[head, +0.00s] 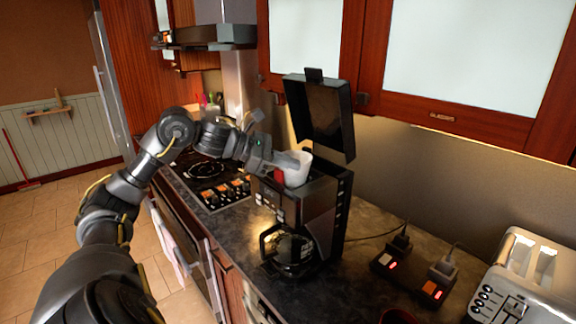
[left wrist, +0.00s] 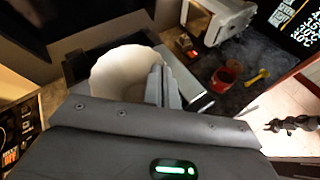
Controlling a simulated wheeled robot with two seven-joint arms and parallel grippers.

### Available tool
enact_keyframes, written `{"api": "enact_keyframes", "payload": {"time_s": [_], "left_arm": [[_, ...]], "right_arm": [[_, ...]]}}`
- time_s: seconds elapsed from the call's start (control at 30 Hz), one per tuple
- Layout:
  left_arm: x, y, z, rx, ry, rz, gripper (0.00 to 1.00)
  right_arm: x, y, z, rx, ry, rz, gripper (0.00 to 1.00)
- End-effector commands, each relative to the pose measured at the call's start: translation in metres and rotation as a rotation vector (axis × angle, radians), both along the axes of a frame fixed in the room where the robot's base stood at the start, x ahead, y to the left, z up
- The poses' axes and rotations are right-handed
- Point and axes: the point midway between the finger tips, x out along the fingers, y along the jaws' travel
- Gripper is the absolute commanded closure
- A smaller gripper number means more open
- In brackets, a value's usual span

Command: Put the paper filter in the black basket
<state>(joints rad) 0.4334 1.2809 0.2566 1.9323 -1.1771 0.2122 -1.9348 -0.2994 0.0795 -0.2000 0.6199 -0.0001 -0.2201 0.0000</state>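The white paper filter (head: 299,169) is a cup shape at the open top of the black coffee maker (head: 322,205). My left gripper (head: 284,163) is at its left side, fingers closed on its rim. In the left wrist view the round filter (left wrist: 122,74) opens toward the camera, with the grey fingers (left wrist: 162,86) at its right edge. The black basket is mostly hidden by filter and gripper; I cannot tell how deep the filter sits in it. A dark arm part, probably my right gripper (left wrist: 290,123), shows small in the left wrist view; its fingers are unclear.
The coffee maker's lid (head: 322,112) stands raised behind the filter. A glass carafe (head: 287,249) sits below. A power strip (head: 412,274), a toaster (head: 525,280) and a red bowl (head: 397,316) are to the right. The stove (head: 205,178) is to the left.

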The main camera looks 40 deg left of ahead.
Motion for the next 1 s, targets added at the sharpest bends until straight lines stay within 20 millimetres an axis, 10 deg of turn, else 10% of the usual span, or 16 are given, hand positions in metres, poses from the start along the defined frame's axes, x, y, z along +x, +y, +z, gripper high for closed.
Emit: {"api": "enact_keyframes", "payload": {"time_s": [1.0], "left_arm": [[-0.001,0.0,-0.02,0.001,0.001,0.001,1.0]], "right_arm": [[0.0,0.0,-0.018,0.0,0.0,0.0,0.64]]}}
